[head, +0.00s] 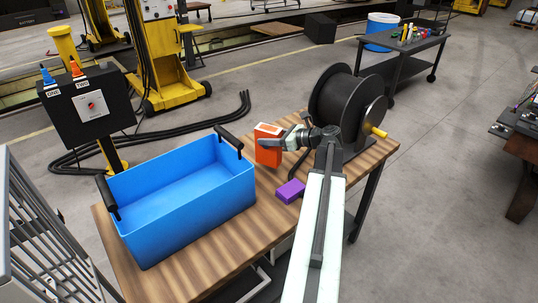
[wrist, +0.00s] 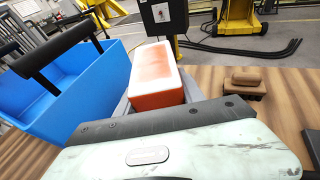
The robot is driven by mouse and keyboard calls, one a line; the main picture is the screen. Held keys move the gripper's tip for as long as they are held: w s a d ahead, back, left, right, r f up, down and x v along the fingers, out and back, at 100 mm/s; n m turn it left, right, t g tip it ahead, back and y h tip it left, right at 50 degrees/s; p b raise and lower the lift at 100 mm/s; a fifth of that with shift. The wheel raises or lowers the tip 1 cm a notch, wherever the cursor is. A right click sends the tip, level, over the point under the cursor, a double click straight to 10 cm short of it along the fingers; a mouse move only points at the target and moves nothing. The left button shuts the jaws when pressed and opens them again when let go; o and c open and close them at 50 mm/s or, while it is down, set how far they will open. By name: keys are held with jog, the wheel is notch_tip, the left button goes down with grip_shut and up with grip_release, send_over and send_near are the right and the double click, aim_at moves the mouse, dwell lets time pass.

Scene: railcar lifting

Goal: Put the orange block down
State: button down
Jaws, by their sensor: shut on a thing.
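The orange block (head: 268,146) stands upright at the right of the blue bin in the head view, with a paler top. My gripper (head: 279,143) reaches it from the right and is shut on it. In the wrist view the orange block (wrist: 156,85) shows just beyond my gripper (wrist: 155,118), which hides its near lower part. I cannot tell whether its underside touches the wooden table (head: 185,250).
The open blue bin (head: 190,215) with black handles looks empty. A purple block (head: 290,190) lies on the table near my arm. A black cable reel (head: 350,110) stands behind my gripper. A small brown thing (wrist: 246,83) sits on the table at right in the wrist view.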

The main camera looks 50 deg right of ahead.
notch_tip(320, 180, down, 4)
jog(key=b, duration=0.4)
jog(key=shift+r, duration=0.3)
jog(key=shift+f, duration=0.15)
jog(key=c, duration=0.7)
grip_release()
